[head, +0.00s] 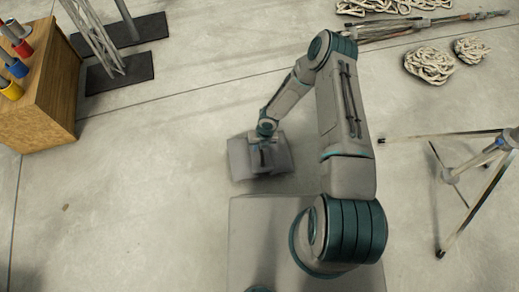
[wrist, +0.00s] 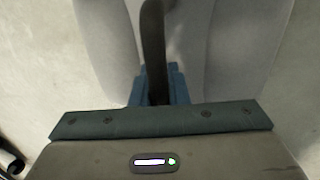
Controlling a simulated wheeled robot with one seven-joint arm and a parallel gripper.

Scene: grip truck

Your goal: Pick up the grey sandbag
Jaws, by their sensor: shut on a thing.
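The grey sandbag (head: 240,160) is in the head view, on or just above the concrete floor in front of my base; I cannot tell which. My gripper (head: 264,158) is over its middle. In the wrist view the sandbag (wrist: 225,50) fills most of the picture, with a dark strap (wrist: 153,50) running up its middle. My gripper (wrist: 158,85) is shut on the strap there. The fingertips are partly hidden by the gripper's own body.
A wooden box (head: 45,95) with coloured rolls stands at the left, near dark base plates (head: 120,72). A tripod stand (head: 450,175) spreads its legs at the right. Rope coils (head: 430,64) lie at the top right. The floor left of the sandbag is clear.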

